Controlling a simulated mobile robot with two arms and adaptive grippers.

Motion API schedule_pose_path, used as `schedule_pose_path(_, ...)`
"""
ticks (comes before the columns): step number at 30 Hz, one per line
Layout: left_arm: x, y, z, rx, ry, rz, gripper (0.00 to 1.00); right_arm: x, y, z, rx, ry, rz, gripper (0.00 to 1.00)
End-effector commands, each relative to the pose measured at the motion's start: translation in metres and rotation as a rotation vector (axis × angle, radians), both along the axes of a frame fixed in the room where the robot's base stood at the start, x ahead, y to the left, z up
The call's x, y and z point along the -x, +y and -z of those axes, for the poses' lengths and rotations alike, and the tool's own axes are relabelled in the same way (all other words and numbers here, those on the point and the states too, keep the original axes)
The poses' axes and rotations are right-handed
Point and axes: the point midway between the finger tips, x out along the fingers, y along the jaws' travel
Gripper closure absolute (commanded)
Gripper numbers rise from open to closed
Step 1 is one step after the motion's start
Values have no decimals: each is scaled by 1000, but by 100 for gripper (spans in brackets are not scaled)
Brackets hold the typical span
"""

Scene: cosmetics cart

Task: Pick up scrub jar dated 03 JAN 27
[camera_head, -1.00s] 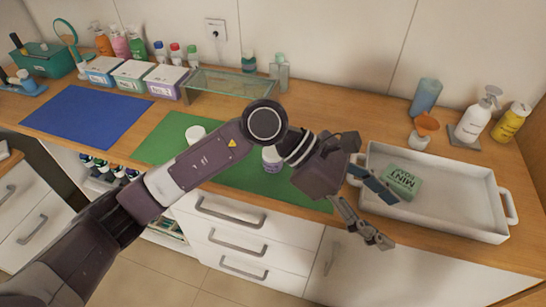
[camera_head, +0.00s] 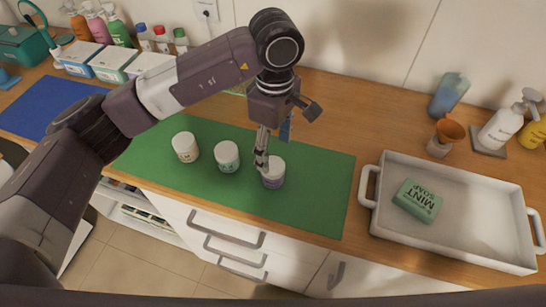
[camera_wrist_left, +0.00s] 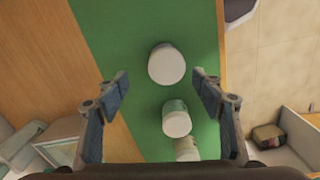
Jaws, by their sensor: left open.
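Three white-lidded jars stand upright on the green mat (camera_head: 318,190). The right jar (camera_head: 273,174) has a purple band, the middle jar (camera_head: 227,157) a greenish label, the left jar (camera_head: 185,147) a pale label. No date is readable. My left gripper (camera_head: 275,145) points down, open and empty, just above and behind the right jar. In the left wrist view, its fingers (camera_wrist_left: 162,88) are spread, with the right jar (camera_wrist_left: 167,64) appearing between and slightly beyond them; the middle jar (camera_wrist_left: 176,119) and left jar (camera_wrist_left: 187,149) are lower. My right gripper is not in view.
A white tray (camera_head: 377,215) with green mint soap (camera_head: 417,201) stands right of the mat. A blue mat (camera_head: 40,114) lies left. White boxes and bottles line the back left; a cup (camera_head: 440,146) and pump bottle (camera_head: 505,128) stand back right.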

Motion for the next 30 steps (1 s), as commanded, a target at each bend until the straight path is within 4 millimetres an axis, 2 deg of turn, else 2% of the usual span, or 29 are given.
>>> schedule_pose_path(7, 2, 1, 25, -1, 5, -1, 39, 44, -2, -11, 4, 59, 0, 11)
schedule_pose_path(11, 3, 3, 39, 0, 8, -2, 39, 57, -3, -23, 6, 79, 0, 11)
schedule_pose_path(14, 4, 3, 54, 1, 7, 0, 39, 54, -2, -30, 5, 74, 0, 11)
schedule_pose_path(18, 3, 3, 70, 1, 4, -1, 39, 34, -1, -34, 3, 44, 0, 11)
schedule_pose_path(22, 3, 3, 73, 2, 2, 1, 39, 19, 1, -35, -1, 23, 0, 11)
schedule_pose_path(26, 2, 3, 73, 2, 2, 1, 39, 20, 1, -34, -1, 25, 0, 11)
schedule_pose_path(30, 2, 3, 73, 2, 2, 1, 54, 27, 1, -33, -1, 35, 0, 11)
